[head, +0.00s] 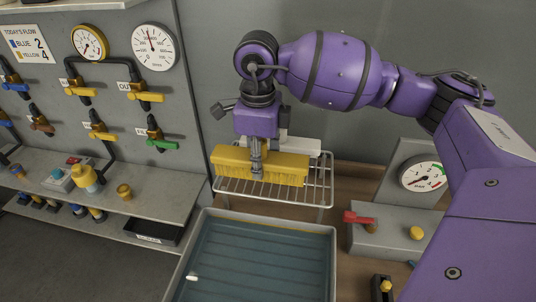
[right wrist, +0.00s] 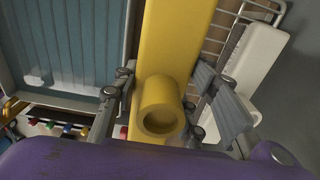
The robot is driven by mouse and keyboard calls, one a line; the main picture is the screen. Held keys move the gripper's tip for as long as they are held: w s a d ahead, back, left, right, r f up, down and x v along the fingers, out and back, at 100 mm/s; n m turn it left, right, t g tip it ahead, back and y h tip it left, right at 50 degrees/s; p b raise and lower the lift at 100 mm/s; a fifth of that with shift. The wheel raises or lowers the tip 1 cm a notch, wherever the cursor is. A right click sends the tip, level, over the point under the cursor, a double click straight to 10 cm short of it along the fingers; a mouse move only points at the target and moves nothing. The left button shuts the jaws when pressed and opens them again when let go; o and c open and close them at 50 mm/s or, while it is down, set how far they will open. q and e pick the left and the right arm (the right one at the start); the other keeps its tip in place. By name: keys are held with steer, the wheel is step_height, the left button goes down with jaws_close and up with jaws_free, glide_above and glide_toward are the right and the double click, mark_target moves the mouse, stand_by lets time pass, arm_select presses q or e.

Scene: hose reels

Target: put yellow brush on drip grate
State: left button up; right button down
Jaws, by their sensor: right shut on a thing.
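The yellow brush (head: 282,168) is a long block with bristles below, at the drip grate in the head view. My right gripper (head: 256,172) is shut on it. In the right wrist view the brush (right wrist: 180,40) runs up between the fingers, which close around its round socket (right wrist: 158,112). The drip grate (head: 316,192) is a white wire rack under the brush. I cannot tell whether the bristles touch the wires. A white brush (head: 300,144) lies behind the yellow one on the grate. My left gripper is not in view.
A grey basin of water (head: 262,262) stands in front of the grate. A panel with gauges, valves and a shelf (head: 150,200) is at the left. A pressure gauge box (head: 405,190) with a red lever is at the right.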

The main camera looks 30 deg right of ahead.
steer(key=shift+w+d+f, duration=0.4)
steer(key=shift+w+f, duration=0.15)
steer(key=shift+f, duration=0.2)
steer(key=shift+w+f+p, duration=0.15)
steer(key=shift+f+p, duration=0.2)
steer(key=shift+f, duration=1.3)
steer(key=shift+f, duration=0.15)
steer(key=c, duration=1.1)
jaws_free()
step_height(320, 180, up, 12)
steer(key=shift+r+b, duration=0.2)
steer(key=shift+b, duration=0.3)
